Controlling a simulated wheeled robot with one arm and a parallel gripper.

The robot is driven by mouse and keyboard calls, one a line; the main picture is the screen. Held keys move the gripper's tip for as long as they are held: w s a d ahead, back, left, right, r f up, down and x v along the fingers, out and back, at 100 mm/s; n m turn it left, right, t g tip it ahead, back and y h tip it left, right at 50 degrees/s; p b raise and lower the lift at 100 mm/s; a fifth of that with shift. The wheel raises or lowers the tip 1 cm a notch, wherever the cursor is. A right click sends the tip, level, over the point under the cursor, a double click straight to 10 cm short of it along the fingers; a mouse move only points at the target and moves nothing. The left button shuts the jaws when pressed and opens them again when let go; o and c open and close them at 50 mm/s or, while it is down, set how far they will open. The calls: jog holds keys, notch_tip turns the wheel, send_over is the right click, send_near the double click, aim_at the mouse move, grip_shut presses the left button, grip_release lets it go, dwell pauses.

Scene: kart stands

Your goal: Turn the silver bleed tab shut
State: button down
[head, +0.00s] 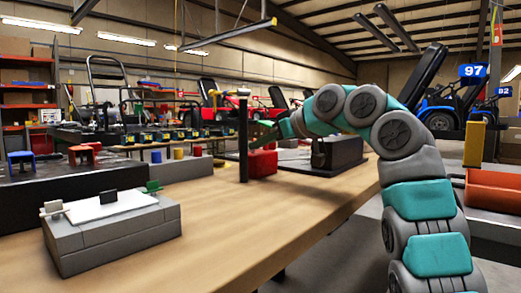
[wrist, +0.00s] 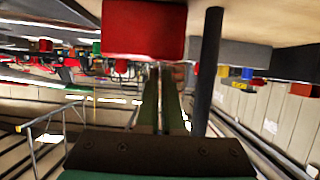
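A small silver-grey tab (head: 53,208) stands at the left end of a grey block (head: 115,238) on the near left of the wooden table; I cannot tell for sure that it is the bleed tab. A green knob (head: 152,187) stands at the block's far right corner. My gripper (head: 262,142) is farther back, above a red block (head: 263,164) and beside a dark upright post (head: 243,135), well away from the tab. In the wrist view its green fingers (wrist: 162,72) are slightly apart with nothing seen between them. The tab does not show there.
The red block (wrist: 143,30) and the post (wrist: 207,70) also appear close to my fingers in the wrist view. A black unit (head: 345,158) stands behind on the table. The wooden tabletop (head: 235,215) is bare between the grey block and the post.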

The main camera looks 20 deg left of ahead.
jog(key=c, duration=1.1)
grip_release()
jog(key=shift+o, duration=0.2)
jog(key=v, duration=0.7)
jog(key=shift+d+r, duration=0.2)
jog(key=shift+d, duration=0.1)
jog(key=shift+s, duration=0.15)
